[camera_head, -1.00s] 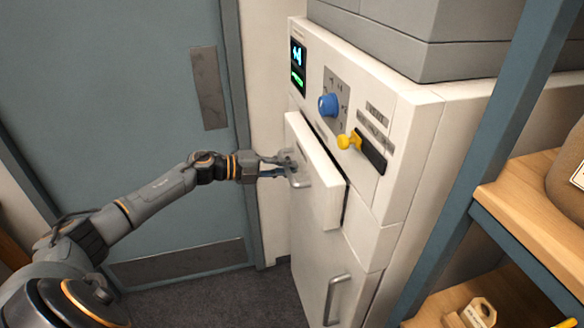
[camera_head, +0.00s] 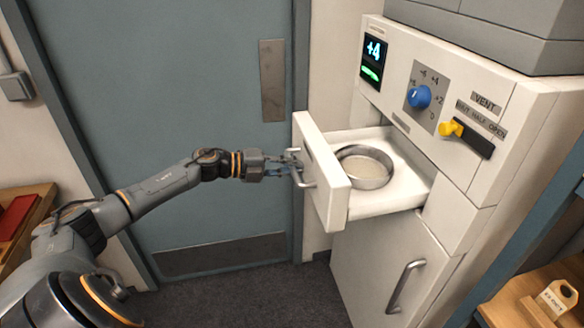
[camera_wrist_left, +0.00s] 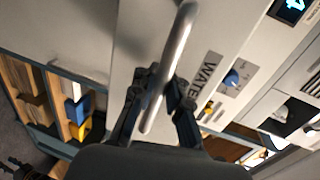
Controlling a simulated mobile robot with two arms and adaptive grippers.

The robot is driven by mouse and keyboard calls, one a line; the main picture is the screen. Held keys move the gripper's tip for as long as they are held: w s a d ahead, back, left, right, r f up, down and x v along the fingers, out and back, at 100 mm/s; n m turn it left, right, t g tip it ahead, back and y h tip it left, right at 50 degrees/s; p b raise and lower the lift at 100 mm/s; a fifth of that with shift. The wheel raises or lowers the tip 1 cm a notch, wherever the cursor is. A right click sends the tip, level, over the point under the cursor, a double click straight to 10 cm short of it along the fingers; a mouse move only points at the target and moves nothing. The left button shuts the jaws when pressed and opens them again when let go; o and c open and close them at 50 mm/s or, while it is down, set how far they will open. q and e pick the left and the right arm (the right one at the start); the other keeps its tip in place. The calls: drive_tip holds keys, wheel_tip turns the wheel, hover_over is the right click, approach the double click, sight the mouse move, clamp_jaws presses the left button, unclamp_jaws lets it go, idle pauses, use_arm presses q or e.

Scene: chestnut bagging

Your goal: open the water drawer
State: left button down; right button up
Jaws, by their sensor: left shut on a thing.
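The water drawer (camera_head: 322,196) is a white drawer pulled well out of the white machine. Its open top shows a round metal-rimmed dish (camera_head: 364,167) inside. The metal handle is on the drawer front; in the left wrist view the handle (camera_wrist_left: 178,42) runs between the fingers, beside the lettering "WATE". My left gripper (camera_head: 292,167) is shut on the drawer handle, and it also shows in the left wrist view (camera_wrist_left: 158,98). My right gripper is in neither view.
The machine has a display (camera_head: 373,60), a blue knob (camera_head: 419,96) and a yellow vent lever (camera_head: 452,129). A closed lower door has its own handle (camera_head: 405,287). A blue-grey door (camera_head: 180,110) stands behind my left arm. A wooden shelf (camera_head: 500,312) is at lower right.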

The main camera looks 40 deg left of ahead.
use_arm(q)
drive_tip(key=shift+r, duration=0.15)
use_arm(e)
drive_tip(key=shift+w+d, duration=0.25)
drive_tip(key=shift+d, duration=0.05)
use_arm(q)
drive_tip(key=c, duration=1.3)
unclamp_jaws()
drive_tip(key=shift+c, duration=0.2)
drive_tip(key=shift+s+a, duration=0.1)
drive_tip(key=shift+s, duration=0.05)
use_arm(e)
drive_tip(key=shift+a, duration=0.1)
use_arm(q)
drive_tip(key=shift+s+a, duration=0.25)
drive_tip(key=v, duration=1.1)
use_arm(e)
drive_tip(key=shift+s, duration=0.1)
